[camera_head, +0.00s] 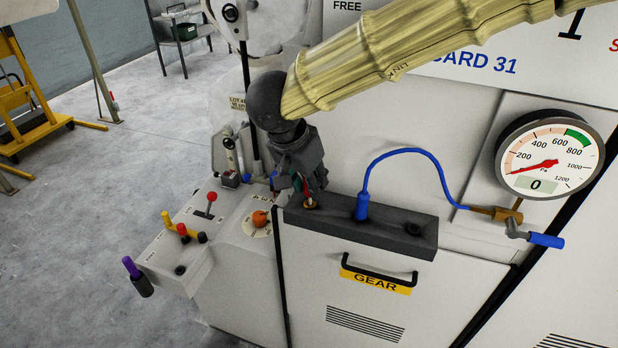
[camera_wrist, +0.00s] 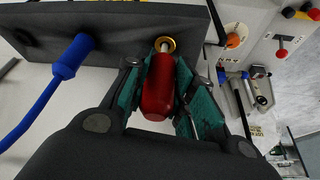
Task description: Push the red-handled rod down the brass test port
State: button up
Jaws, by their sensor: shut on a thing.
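The red-handled rod (camera_wrist: 160,88) is held between the two green-padded fingers of my gripper (camera_wrist: 160,95). In the wrist view its pale shaft points at the brass test port (camera_wrist: 166,43), and its tip appears to be at or inside the ring. How deep it sits is hidden. The port is set in the dark block on the machine, and its brass ring also shows in the head view (camera_head: 310,204). In the head view my gripper (camera_head: 307,188) is just above the port at the block's left end, with a sliver of red between the fingers.
A blue plug and hose (camera_head: 362,205) stand in the same dark block (camera_head: 400,232), right of the port. The hose runs to a pressure gauge (camera_head: 549,155) reading 0. A control panel with levers (camera_head: 210,198) is at the left. A black handle (camera_head: 380,268) is below the block.

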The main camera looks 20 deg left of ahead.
jog(key=o, duration=1.1)
jog(key=shift+c, duration=0.2)
jog(key=v, duration=1.2)
jog(key=shift+s+a, duration=0.1)
jog(key=shift+a, duration=0.05)
